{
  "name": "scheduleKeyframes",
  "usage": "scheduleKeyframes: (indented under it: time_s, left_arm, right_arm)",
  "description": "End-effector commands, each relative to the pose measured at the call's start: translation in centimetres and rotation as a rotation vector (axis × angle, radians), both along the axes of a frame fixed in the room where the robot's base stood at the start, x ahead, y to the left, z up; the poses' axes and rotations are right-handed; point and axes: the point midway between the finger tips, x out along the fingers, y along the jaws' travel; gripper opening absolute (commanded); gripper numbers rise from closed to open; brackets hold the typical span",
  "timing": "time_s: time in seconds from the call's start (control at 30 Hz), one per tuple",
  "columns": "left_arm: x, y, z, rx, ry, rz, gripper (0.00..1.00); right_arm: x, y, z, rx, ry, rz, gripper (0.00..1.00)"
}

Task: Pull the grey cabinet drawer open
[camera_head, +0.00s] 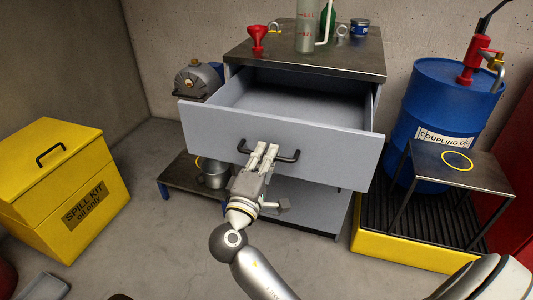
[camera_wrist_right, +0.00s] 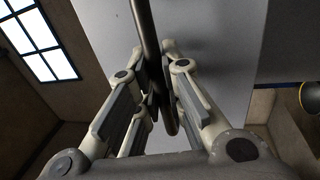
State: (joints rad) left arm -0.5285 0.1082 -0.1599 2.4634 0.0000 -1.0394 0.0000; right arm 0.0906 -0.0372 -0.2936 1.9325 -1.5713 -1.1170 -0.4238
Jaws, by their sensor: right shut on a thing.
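The grey cabinet (camera_head: 300,205) stands against the back wall in the head view. Its top drawer (camera_head: 225,128) is pulled well out, and its inside looks empty. A black bar handle (camera_head: 288,157) runs across the drawer front. My right gripper (camera_head: 265,150) is shut on the handle from the front. In the right wrist view the dark handle (camera_wrist_right: 146,35) passes between the fingers of my right gripper (camera_wrist_right: 160,95), with the grey drawer front (camera_wrist_right: 215,50) beyond. My left gripper does not show.
A red funnel (camera_head: 257,38), a clear measuring jug (camera_head: 307,30) and a blue tin (camera_head: 360,28) stand on the cabinet top. A yellow spill kit box (camera_head: 60,180) is at left. A blue drum (camera_head: 440,100) and a small metal table (camera_head: 462,165) stand at right.

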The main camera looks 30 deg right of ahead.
Motion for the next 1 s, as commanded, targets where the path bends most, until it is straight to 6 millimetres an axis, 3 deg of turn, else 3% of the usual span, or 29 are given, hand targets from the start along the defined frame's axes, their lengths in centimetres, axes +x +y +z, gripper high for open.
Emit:
scheduleKeyframes:
  time_s: [0.03, 0.07, 0.23, 0.63, 1.0]
  left_arm:
    - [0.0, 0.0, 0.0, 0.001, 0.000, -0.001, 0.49]
    - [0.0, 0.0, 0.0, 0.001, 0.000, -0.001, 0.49]
    - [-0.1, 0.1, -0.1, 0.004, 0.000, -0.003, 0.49]
    - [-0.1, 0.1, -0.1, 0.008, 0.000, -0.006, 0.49]
    - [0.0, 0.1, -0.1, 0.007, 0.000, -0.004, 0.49]
  right_arm:
    - [0.0, 0.0, -0.1, 0.000, 0.001, 0.000, 0.00]
    - [0.0, 0.0, -0.1, 0.001, 0.002, 0.000, 0.11]
    - [0.0, 0.0, -0.1, 0.001, 0.001, 0.000, 0.32]
    - [-0.4, 0.6, -0.3, 0.002, 0.002, 0.002, 0.32]
    - [-5.0, 5.9, -1.6, 0.004, 0.004, 0.002, 0.32]
